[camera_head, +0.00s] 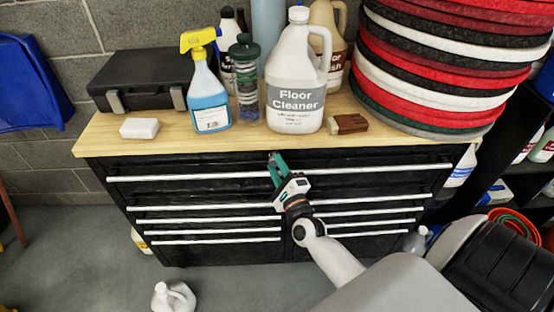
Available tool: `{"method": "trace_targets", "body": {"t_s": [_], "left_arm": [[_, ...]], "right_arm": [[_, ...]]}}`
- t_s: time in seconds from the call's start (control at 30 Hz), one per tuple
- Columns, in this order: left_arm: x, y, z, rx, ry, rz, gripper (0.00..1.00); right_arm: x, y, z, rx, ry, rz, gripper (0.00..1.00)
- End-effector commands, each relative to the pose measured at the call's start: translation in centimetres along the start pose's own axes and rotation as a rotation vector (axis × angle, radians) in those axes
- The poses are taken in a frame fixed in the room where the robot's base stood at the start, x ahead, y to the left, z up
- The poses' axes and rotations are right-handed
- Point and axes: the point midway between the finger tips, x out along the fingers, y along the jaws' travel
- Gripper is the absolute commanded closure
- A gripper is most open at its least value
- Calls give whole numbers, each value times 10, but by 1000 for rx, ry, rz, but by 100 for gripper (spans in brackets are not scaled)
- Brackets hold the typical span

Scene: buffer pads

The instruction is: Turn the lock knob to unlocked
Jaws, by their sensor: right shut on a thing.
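The black tool cabinet (230,188) with a wooden top stands in front of me. My right gripper (275,160) reaches up to the middle of the cabinet's front, just under the edge of the wooden top. Its green fingers are shut at the place of the lock knob, over the upper drawer handle. The knob is small and hidden by the fingertips, so I cannot tell which way it is turned. My left gripper is out of view.
On the wooden top (180,146) stand a spray bottle (207,95), a floor cleaner jug (298,75), a black case (140,80), a brush (347,124) and stacked pads (440,70). A white jug (174,298) is on the floor. Shelves stand at the right.

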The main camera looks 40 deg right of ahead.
Motion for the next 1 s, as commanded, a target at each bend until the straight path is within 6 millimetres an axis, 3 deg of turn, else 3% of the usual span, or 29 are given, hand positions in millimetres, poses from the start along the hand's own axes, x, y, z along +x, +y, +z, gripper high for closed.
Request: {"method": "trace_targets", "body": {"t_s": [0.03,0.4,1.0], "left_arm": [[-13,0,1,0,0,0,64],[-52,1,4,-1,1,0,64],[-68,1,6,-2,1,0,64]], "right_arm": [[1,6,-2,-41,-1,-19,92],[0,5,-2,-296,-1,-126,92],[0,2,0,-423,0,-176,92]]}}
